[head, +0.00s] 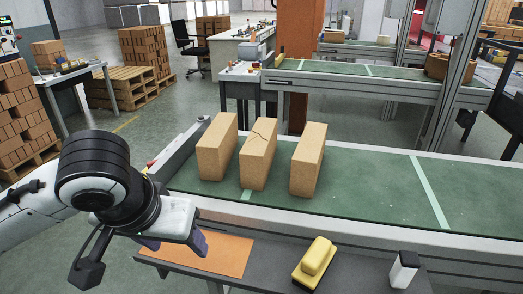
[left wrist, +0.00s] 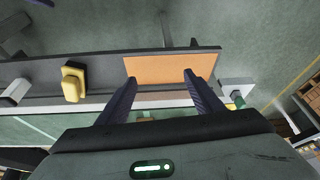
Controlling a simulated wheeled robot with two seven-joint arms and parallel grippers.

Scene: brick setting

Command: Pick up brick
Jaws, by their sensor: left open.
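Three tan bricks stand upright side by side on the green conveyor belt (head: 365,190): a left brick (head: 216,148), a middle brick (head: 257,155) with a dark crack across its top, and a right brick (head: 308,160). My left gripper (head: 178,246) is at the near edge of the conveyor, left of and nearer than the bricks, touching none of them. In the left wrist view its two dark fingers (left wrist: 160,82) are spread with nothing between them, over the edge of an orange mat (left wrist: 158,69). My right gripper is not in view.
A grey shelf along the conveyor's near side holds the orange mat (head: 215,252), a yellow block-shaped tool (head: 315,262) and a white and black item (head: 404,270). A metal rail edges the belt. The belt right of the bricks is clear. Stacked bricks (head: 20,110) stand far left.

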